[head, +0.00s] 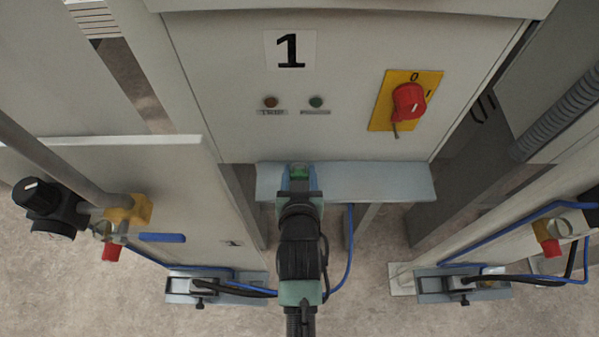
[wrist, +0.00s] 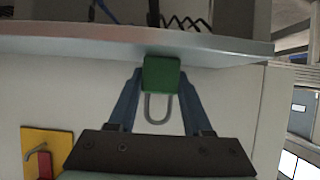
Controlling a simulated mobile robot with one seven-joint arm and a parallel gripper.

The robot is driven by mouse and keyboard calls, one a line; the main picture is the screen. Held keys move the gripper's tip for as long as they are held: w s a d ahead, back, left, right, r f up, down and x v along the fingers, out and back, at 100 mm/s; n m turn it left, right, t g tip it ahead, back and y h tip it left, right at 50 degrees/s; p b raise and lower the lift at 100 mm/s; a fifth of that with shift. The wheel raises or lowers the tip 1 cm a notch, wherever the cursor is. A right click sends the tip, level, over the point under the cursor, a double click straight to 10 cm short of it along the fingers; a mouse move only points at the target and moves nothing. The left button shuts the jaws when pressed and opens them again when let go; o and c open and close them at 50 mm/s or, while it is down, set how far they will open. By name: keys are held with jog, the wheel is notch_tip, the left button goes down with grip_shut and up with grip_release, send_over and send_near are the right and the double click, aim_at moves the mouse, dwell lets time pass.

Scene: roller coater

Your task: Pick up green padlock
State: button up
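The green padlock (wrist: 161,74) is between the fingertips of my gripper (wrist: 161,84) in the wrist view. Its grey shackle (wrist: 157,108) points back toward the palm. The blue fingers lie against both sides of its body with no clear gap, so the gripper looks shut on it. In the head view the padlock (head: 299,172) shows as a small green patch at the end of my gripper (head: 299,181), over the grey shelf (head: 380,181). Whether the padlock still touches the shelf is hidden.
The cabinet panel with the number 1 (head: 291,50) rises behind the shelf. A red switch (head: 408,101) on a yellow plate is at the right. Posts with blue hoses and red-and-yellow valves (head: 127,211) stand to either side. The right half of the shelf is clear.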

grip_shut()
notch_tip(320, 180, up, 10)
jog(key=shift+r, duration=0.1)
dwell(0.4)
